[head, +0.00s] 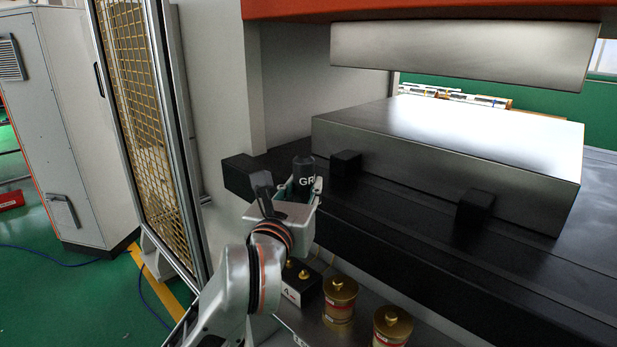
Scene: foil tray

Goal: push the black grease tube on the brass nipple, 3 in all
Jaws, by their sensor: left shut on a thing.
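My left gripper (290,191) is shut on the black grease tube (304,172), which stands roughly upright with part of its white lettering showing. The gripper and my wrist hide the tube's lower end, so I cannot tell what is under it. Below and near my wrist, a small brass nipple (304,274) sits on a black block (308,288) with a white label bearing a 4. Another bit of brass shows beside it, partly behind my wrist. My right gripper is not in view.
Two brass-coloured canisters (340,287) stand at the lower middle, right of the block. The dark press bed (420,245) carries a large steel block (440,140) with black stops, under a raised upper plate (460,55). A yellow mesh guard (140,90) stands left.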

